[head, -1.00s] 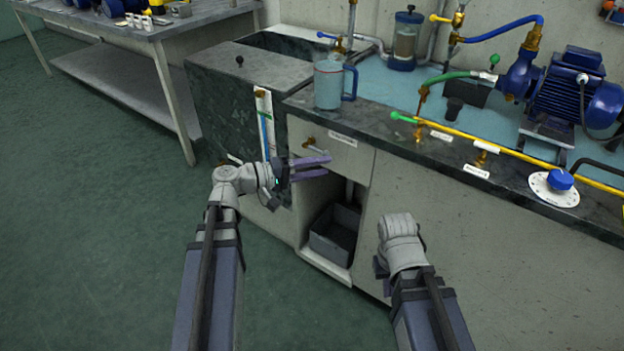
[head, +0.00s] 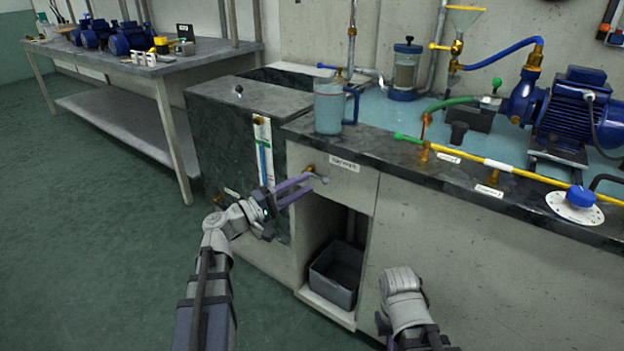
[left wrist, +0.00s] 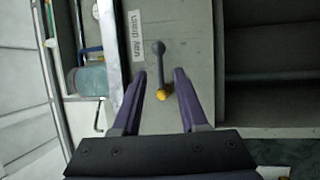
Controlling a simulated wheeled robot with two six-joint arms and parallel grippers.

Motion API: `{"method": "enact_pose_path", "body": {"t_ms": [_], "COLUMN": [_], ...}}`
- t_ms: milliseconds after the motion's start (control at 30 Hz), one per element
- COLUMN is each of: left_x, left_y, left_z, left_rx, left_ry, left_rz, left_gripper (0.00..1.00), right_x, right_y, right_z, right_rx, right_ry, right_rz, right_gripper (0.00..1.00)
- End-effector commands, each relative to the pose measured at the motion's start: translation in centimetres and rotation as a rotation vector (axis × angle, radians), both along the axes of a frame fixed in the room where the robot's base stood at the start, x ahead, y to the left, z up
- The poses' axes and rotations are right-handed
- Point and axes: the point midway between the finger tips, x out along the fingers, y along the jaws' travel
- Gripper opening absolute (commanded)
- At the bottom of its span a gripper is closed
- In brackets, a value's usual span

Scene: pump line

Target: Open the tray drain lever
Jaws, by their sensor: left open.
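The tray drain lever (head: 320,178) is a small grey handle with a rounded end on a brass valve, on the pale panel under the worktop. In the left wrist view the lever (left wrist: 158,58) stands above its brass part (left wrist: 162,95), beside the "tray drain" label (left wrist: 136,37). My left gripper (head: 308,184) is open, its purple fingers pointing at the lever. In the left wrist view the brass part shows between the fingertips (left wrist: 160,76); contact cannot be told.
A grey bin (head: 336,274) stands in the open recess below the panel. The dark worktop edge (head: 400,164) overhangs above. A blue-handled jug (head: 328,108) stands on the worktop above the lever. The floor at left is clear.

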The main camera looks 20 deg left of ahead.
Motion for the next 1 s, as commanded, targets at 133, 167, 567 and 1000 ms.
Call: {"method": "enact_pose_path", "body": {"t_ms": [133,167,567,1000], "left_x": [1.5,1.7,2.4,2.3], "left_y": [-1.3,-1.5,-2.2,-2.2], "left_z": [0.4,0.5,0.6,0.6], "left_rx": [0.000,0.001,0.001,0.001], "left_ry": [0.000,-0.001,-0.001,0.000], "left_rz": [-0.002,-0.001,0.001,0.000], "left_gripper": [0.43,0.43,0.43,0.00], "right_x": [0.0,0.0,0.0,0.0], "right_y": [0.0,0.0,0.0,0.0], "right_z": [0.4,0.5,0.6,0.6], "right_rx": [0.000,0.000,0.000,0.000], "right_ry": [0.000,0.000,0.000,0.000], "right_rz": [0.001,0.001,0.002,0.001], "right_gripper": [0.00,0.00,0.00,0.00]}}
